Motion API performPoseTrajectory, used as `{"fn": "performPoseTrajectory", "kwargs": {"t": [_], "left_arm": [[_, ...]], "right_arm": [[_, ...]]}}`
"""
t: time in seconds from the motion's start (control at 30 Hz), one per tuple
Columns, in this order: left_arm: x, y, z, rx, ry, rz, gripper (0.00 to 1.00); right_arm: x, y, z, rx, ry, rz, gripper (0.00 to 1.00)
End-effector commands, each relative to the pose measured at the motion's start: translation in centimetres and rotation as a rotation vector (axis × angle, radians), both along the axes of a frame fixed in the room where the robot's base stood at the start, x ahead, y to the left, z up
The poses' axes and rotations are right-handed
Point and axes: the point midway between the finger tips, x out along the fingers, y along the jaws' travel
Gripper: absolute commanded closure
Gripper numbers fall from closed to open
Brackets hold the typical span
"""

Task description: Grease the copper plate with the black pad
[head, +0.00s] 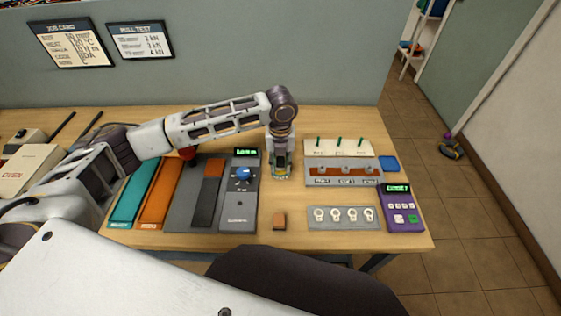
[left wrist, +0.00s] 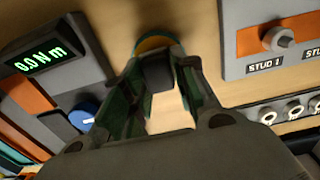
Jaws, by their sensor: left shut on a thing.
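My left gripper (head: 281,168) points down at the middle of the table, right of the grey device with the blue knob. It is shut on a small dark block (left wrist: 155,72), which looks like the black pad. Just beyond the block is a round thing with an orange and teal rim (left wrist: 155,42); the gripper hides most of it, and I cannot tell whether they touch. I cannot tell for sure which piece is the copper plate; a copper-brown piece (head: 213,167) lies at the far end of a dark strip (head: 204,205). My right gripper is not in view.
The grey device (head: 238,212) reads 0.0 N m. An orange strip (head: 161,204) and a teal strip (head: 129,203) lie left. A stud panel (head: 343,179), ring tray (head: 343,224) and purple meter (head: 401,214) stand right.

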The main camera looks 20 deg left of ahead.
Motion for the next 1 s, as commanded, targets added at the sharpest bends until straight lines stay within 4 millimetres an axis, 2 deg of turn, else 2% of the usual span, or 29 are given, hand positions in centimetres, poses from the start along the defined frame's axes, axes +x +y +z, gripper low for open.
{"fn": "performPoseTrajectory", "kwargs": {"t": [1.0], "left_arm": [[0.01, -0.02, -0.76, 0.000, 0.000, 0.000, 0.91]], "right_arm": [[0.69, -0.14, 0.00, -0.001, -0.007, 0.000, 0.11]]}}
